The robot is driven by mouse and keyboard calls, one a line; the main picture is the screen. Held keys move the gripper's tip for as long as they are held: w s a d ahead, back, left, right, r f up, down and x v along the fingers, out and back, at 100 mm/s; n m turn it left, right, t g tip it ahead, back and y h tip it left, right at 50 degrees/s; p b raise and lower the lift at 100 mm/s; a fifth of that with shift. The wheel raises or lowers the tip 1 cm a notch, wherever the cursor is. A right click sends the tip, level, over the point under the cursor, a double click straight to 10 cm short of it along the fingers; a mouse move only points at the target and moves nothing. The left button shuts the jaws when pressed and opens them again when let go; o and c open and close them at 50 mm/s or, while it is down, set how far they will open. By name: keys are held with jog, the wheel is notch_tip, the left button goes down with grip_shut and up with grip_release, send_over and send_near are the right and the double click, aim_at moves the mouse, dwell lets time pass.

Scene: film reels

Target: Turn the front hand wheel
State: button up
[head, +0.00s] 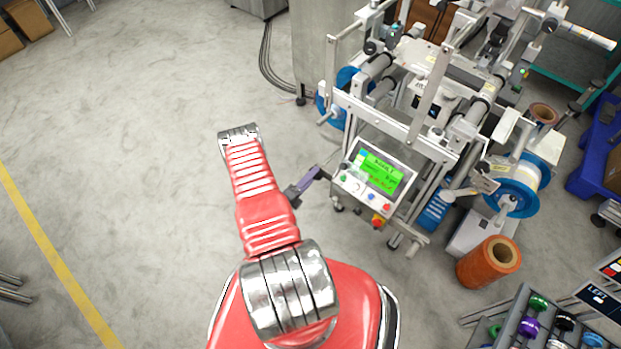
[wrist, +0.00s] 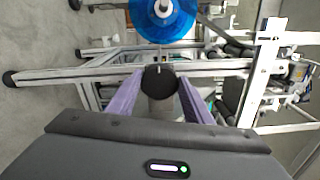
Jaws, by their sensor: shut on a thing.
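A dark round knob on a grey cylinder, which looks to be the front hand wheel (wrist: 160,77), sits in the middle of the wrist view. My gripper (wrist: 160,92) has its two purple fingers on either side of it and is shut on it. In the head view my gripper (head: 318,173) reaches to the left side of the machine, just left of the green-screened control panel (head: 378,175).
The machine's white frame bar (wrist: 75,73) runs across the wrist view, with a blue reel (wrist: 163,20) beyond it. In the head view an orange roll (head: 480,268) stands on the floor at the right. The floor left of my arm is clear.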

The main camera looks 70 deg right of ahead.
jog(key=shift+w+d+f+n, duration=0.1)
jog(key=shift+w+n, duration=0.15)
jog(key=shift+n, duration=0.35)
jog(key=o, duration=1)
jog(key=shift+s, duration=0.15)
jog(key=shift+o, duration=0.2)
jog(key=v, duration=1.4)
jog(key=shift+s, duration=0.15)
